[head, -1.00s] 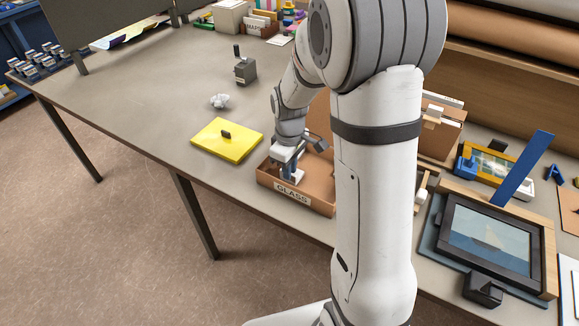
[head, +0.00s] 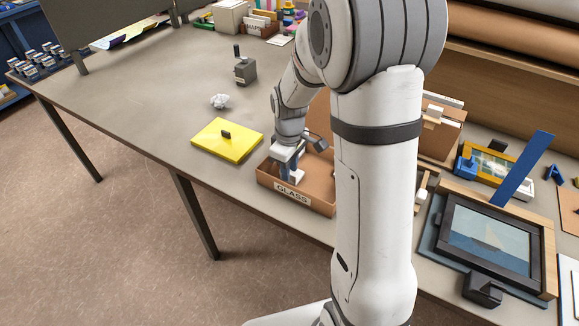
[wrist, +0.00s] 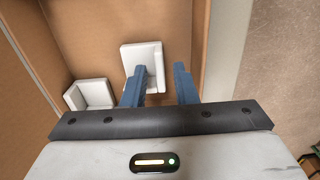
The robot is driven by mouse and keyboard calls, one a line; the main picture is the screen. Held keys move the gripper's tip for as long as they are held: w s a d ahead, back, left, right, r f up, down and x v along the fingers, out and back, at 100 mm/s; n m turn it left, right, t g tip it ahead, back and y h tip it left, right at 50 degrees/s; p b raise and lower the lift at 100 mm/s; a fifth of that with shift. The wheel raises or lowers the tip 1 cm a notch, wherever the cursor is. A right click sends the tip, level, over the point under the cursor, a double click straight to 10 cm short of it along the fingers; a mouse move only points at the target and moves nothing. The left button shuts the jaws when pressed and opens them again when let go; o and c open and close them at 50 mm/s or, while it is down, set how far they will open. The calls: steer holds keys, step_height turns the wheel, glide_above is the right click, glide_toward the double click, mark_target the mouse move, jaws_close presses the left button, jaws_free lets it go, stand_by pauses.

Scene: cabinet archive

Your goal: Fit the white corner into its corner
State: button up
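Two white corners lie in the brown tray labelled GLASS (head: 264,180). In the wrist view one white corner (wrist: 136,56) is at the fingertips, with its upright wall between the two blue fingers. The other white corner (wrist: 90,94) lies to its left against the tray wall. My gripper (wrist: 163,72) is open and reaches down into the tray, with a gap between the near corner's wall and the right finger. The left finger hides part of that corner. A dark picture frame with a sailboat picture (head: 492,238) lies on the right of the bench.
A yellow pad with a dark handle (head: 220,145) lies left of the tray. Crumpled white paper (head: 219,101) and a grey block (head: 245,70) stand behind it.

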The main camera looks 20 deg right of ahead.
steer(key=shift+r+p, duration=2.3)
steer(key=shift+r, duration=1.15)
step_height(320, 180, up, 8)
steer(key=b, duration=0.1)
steer(key=s+r+m+t, duration=0.3)
steer(key=s+m, duration=0.5)
steer(key=s, duration=1.1)
steer(key=shift+r+m, duration=0.4)
steer(key=shift+r, duration=0.1)
steer(key=shift+c, duration=0.5)
